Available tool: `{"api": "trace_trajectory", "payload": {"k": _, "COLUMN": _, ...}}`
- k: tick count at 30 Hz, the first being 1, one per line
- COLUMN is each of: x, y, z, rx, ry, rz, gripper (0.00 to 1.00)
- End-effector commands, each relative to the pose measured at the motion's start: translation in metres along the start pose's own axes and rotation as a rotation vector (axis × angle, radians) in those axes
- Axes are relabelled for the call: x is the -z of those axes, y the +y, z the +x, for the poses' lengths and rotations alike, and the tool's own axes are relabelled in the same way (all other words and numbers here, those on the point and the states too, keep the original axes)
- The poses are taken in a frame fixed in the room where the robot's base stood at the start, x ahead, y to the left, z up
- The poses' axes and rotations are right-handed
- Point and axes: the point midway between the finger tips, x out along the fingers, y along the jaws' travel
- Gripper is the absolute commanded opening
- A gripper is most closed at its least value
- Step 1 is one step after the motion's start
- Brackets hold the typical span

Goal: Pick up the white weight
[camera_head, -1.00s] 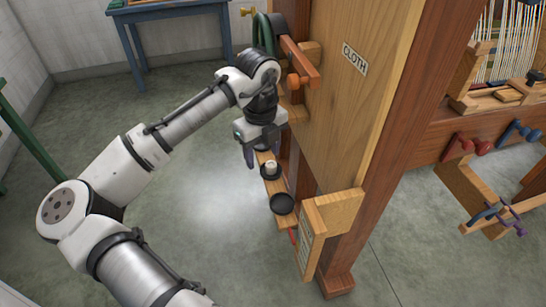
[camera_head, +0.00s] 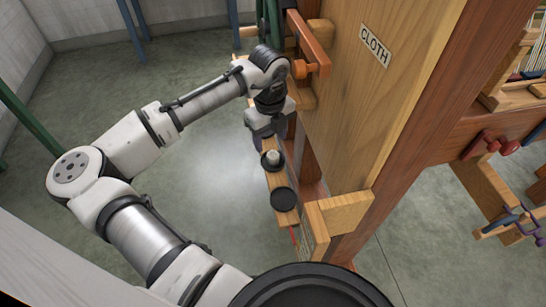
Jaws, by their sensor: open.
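The white weight (camera_head: 272,155) is a small pale piece sitting in a round black dish (camera_head: 267,166) on a narrow wooden shelf (camera_head: 277,180) beside the loom post. My gripper (camera_head: 266,137) is open, pointing down, just behind and above the weight in the picture. The jaws look empty and appear apart from the weight, though their exact gap to it is hard to judge at this size. Part of the fingers is hidden against the shelf and the gripper body.
A second black dish (camera_head: 283,199) stands nearer on the shelf and looks empty. A wooden block (camera_head: 337,212) stands at the near end. Floor to the left is clear.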

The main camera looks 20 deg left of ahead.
Motion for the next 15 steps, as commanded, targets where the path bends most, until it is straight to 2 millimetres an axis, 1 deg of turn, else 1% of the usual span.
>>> {"api": "trace_trajectory", "payload": {"k": 7, "x": 0.000, "y": -0.001, "z": 0.019, "rx": -0.001, "ry": -0.001, "rz": 0.001, "gripper": 0.56}}
{"api": "trace_trajectory", "payload": {"k": 12, "x": 0.000, "y": -0.004, "z": 0.046, "rx": -0.001, "ry": 0.001, "rz": 0.000, "gripper": 0.56}}
{"api": "trace_trajectory", "payload": {"k": 15, "x": 0.000, "y": -0.004, "z": 0.057, "rx": 0.000, "ry": -0.001, "rz": 0.000, "gripper": 0.56}}
